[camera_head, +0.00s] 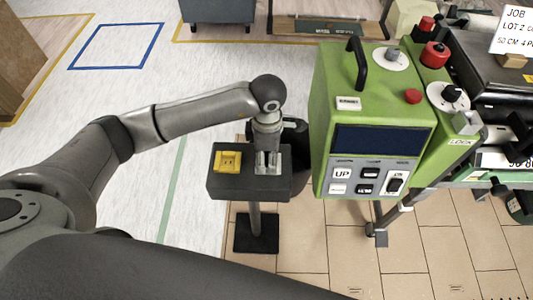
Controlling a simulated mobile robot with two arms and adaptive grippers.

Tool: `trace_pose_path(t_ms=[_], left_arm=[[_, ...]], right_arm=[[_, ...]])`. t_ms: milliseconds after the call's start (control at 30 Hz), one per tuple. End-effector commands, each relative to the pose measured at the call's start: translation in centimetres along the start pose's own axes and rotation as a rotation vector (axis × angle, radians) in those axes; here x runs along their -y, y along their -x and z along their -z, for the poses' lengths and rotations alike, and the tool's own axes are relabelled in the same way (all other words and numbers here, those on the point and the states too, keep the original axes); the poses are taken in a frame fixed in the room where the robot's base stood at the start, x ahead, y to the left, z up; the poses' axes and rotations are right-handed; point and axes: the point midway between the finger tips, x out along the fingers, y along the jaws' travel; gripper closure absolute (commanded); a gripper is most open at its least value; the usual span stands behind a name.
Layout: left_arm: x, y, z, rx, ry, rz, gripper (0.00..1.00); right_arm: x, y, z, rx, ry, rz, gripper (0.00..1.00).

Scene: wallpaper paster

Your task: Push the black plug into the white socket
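My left gripper (267,161) points down over the right part of a small black stand (222,186), with its fingertips at or just above the stand's top. The fingers look close together. I cannot tell whether they are open, shut or holding something. No black plug can be clearly made out; a dark shape (295,130) shows just behind the gripper, partly hidden. My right gripper is not in view.
The green machine (325,110), with a black handle (357,63), red buttons and a control panel (381,140), stands close right of the gripper. Open floor (130,180) lies to the left.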

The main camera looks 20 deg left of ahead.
Motion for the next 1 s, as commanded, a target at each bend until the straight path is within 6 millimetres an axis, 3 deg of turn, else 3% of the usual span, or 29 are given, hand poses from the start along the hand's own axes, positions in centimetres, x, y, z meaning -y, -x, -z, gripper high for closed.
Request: trace_pose_path(t_ms=[267,700,1000], left_arm=[[-0.1,0.1,0.0,0.002,0.0,-0.002,0.43],[-0.1,6.1,0.2,0.006,0.0,-0.003,0.43],[0.0,7.5,0.3,0.005,0.001,0.0,0.43]], right_arm=[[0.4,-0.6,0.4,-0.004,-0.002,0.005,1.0],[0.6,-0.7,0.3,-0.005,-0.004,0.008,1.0],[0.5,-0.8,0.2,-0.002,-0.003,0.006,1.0]])
